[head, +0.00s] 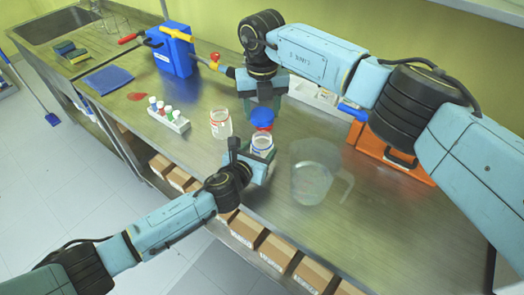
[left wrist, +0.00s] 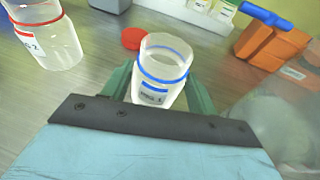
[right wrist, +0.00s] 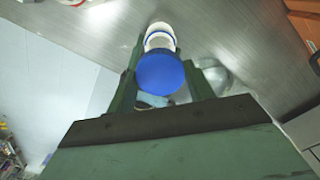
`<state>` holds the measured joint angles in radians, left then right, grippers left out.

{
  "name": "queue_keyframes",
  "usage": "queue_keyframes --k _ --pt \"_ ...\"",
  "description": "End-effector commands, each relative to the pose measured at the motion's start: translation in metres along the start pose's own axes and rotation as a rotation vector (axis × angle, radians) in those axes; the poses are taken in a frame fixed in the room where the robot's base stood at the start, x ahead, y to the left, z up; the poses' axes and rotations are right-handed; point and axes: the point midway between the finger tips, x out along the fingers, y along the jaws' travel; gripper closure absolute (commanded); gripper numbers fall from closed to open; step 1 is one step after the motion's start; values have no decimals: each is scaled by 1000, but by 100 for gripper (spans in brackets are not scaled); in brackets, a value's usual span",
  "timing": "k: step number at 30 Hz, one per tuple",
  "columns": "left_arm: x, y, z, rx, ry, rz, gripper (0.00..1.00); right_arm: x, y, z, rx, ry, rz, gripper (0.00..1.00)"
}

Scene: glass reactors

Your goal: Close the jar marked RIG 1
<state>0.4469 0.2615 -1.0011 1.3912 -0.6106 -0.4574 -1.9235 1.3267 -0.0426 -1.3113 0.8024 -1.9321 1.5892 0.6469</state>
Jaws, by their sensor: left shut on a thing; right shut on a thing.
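The jar marked RIG 1 (head: 262,146) is clear with a blue ring; its label shows in the left wrist view (left wrist: 153,94). Its mouth is open. My left gripper (head: 250,163) is shut around it; I cannot tell whether its base touches the bench. My right gripper (head: 262,106) is shut on a blue lid (head: 262,119), held just above the jar's mouth. In the right wrist view the lid (right wrist: 160,74) is between the fingers, with the jar (right wrist: 160,38) beyond it, partly hidden. The lid seems apart from the jar.
A red-ringed jar (head: 221,124) marked RIG 2 stands to the left, with a red lid (left wrist: 134,38) behind the jars. A clear jug (head: 315,170) stands close on the right. A vial rack (head: 168,117), blue container (head: 172,50) and orange toolbox (head: 370,150) are farther off.

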Motion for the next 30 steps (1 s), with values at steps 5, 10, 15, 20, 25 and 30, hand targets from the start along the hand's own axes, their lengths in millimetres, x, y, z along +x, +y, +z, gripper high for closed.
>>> queue_keyframes --k 5,10,15,20,25,30 --pt "0 0 0 0 1 0 83 0 0 0 0 0 0 69" --pt "0 0 0 0 1 0 83 18 0 0 2 3 0 69" --pt "0 0 -1 0 1 0 83 42 0 1 2 2 0 69" --pt "0 0 -1 0 1 0 83 50 0 1 0 0 0 69" --pt "0 0 -1 0 1 0 83 50 0 1 0 0 0 69" --pt "0 0 -1 0 1 0 83 50 0 1 0 0 1 69"
